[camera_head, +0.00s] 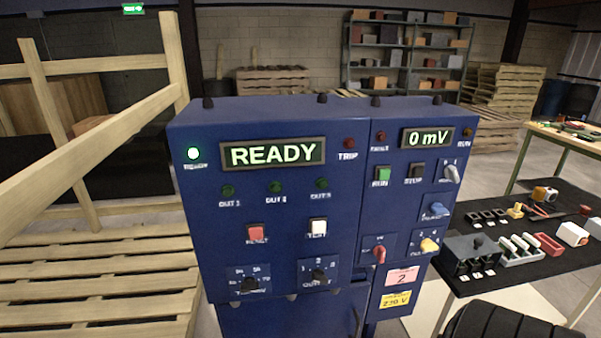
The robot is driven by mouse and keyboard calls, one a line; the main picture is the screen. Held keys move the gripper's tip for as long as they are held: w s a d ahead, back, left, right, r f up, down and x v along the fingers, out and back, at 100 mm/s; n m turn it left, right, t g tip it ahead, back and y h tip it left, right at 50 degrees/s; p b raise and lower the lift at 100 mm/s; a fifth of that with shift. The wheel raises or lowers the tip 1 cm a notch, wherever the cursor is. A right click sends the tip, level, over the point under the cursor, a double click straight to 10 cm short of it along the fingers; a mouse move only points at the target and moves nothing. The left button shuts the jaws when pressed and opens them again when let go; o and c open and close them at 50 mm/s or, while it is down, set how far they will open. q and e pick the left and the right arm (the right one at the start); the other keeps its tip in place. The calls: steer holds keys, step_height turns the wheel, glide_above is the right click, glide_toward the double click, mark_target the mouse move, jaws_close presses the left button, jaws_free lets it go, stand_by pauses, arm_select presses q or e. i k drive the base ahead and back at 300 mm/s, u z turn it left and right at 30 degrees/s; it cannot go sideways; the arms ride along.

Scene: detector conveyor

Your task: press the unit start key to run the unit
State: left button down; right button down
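A blue control cabinet (340,225) stands upright in front of me in the head view. Its right panel has a green key labelled RUN (383,174) beside a dark key labelled STOP (416,171). Nothing covers the green key. I see no key marked "start". The large left display (273,153) reads READY, and the lamp at its left (193,153) glows pale green. The right display (427,137) reads 0 mV. Neither of my grippers is in view.
The left panel has a red key (255,233), a white key (318,227) and dark knobs. The right panel has a red knob (380,253) and more selectors. A dark table (493,284) with small items stands at right. Wooden pallets and beams (95,285) fill the left.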

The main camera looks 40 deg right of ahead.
mark_target(384, 174)
steer(key=u, duration=0.7)
steer(key=k, duration=0.3)
steer(key=z, duration=1.15)
